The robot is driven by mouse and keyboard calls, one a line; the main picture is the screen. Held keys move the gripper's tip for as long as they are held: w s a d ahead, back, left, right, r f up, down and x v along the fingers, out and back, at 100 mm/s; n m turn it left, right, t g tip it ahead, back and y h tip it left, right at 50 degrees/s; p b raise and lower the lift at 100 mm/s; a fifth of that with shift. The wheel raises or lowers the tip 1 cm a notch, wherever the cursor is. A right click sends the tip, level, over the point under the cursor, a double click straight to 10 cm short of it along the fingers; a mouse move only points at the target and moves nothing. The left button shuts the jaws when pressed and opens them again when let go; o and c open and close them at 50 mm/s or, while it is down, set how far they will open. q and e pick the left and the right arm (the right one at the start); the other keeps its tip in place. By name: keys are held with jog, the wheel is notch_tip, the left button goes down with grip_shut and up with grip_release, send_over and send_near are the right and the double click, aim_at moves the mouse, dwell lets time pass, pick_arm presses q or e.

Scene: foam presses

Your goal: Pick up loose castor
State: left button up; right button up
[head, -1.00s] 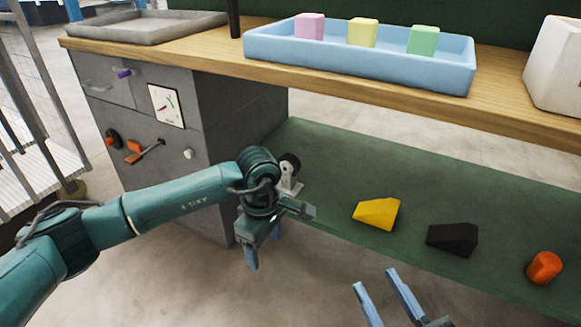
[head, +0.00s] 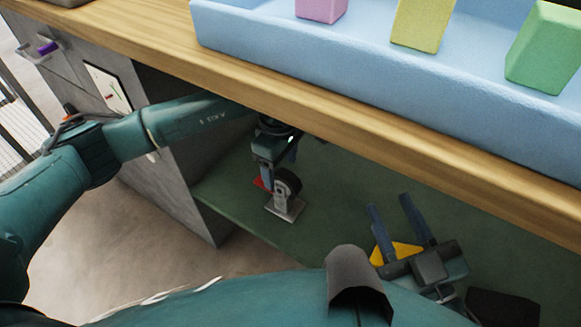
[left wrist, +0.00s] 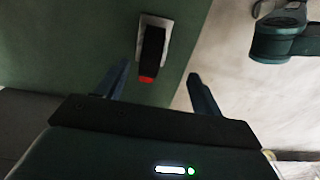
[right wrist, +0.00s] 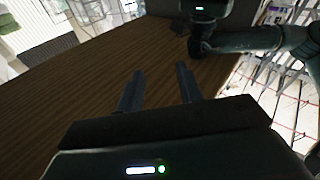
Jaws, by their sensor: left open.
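The loose castor (head: 285,207) has a grey metal plate and a dark wheel. It rests on the green lower shelf near its left end, and in the left wrist view the castor (left wrist: 154,45) lies ahead, roughly between the finger lines, with a red patch at its near end. My left gripper (head: 279,168) is open and empty under the bench top, close beside the castor; contact cannot be told. My right gripper (head: 391,200) is open and empty, in front of the yellow block (head: 406,252) in the head view.
The wooden bench top (head: 330,115) overhangs the shelf (head: 225,200). A blue tray (head: 300,55) with pink, yellow and green blocks stands on it. A grey cabinet (head: 180,180) is left of the shelf. A black block (head: 500,308) lies at lower right.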

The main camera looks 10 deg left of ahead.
aim_at(285, 182)
pick_arm(q)
jog(key=shift+w, duration=0.4)
jog(key=shift+w+f, duration=0.1)
jog(key=shift+f, duration=0.25)
notch_tip(285, 182, down, 2)
jog(key=shift+d+f+b, duration=0.1)
jog(key=shift+f+b, duration=0.05)
jog(key=shift+b, duration=0.5)
jog(key=f+b, duration=0.1)
jog(key=f, duration=0.1)
jog(key=f+b, duration=0.1)
jog(key=f, duration=0.1)
jog(key=shift+w+d+f, duration=0.15)
jog(key=shift+d+f, duration=0.05)
jog(key=shift+f, duration=0.05)
jog(key=shift+r, duration=0.1)
jog(key=c, duration=1.4)
